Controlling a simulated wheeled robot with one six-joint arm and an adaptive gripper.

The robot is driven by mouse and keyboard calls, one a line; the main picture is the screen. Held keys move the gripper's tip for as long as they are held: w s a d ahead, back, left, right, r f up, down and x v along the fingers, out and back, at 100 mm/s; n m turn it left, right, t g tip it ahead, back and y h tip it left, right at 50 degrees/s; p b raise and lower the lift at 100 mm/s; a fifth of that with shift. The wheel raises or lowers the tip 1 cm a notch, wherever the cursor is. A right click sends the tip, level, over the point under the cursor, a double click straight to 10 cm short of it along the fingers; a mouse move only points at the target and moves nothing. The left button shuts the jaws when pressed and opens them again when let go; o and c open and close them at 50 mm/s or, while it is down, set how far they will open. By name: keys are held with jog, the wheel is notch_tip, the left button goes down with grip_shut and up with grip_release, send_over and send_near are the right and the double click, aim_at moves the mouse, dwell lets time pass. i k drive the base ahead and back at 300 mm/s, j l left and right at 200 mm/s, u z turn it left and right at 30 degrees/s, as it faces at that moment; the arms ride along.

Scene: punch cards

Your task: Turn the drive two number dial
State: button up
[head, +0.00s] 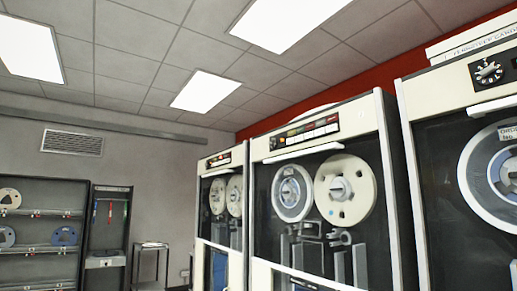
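A round black number dial (489,73) with pale markings is on the upper cream panel of the nearest tape drive (447,90) at the right edge. I cannot read which number it points at. The middle tape drive (371,110) has a control strip (304,135) with a row of light buttons, and a small round part at its left end. A farther tape drive (206,164) stands to its left. No readable label shows which one is drive two. My gripper is not in view.
White boxes (475,40) with lettering lie on top of the nearest drive. A dark rack (40,232) with reels stands at the far left, beside a narrower dark rack (108,224) and a small stand (152,265). The floor is not in view.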

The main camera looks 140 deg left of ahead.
aim_at(273, 142)
jog(key=u, duration=4.25)
jog(key=i+j+z, duration=0.1)
jog(key=i+j, duration=0.15)
jog(key=j, duration=0.1)
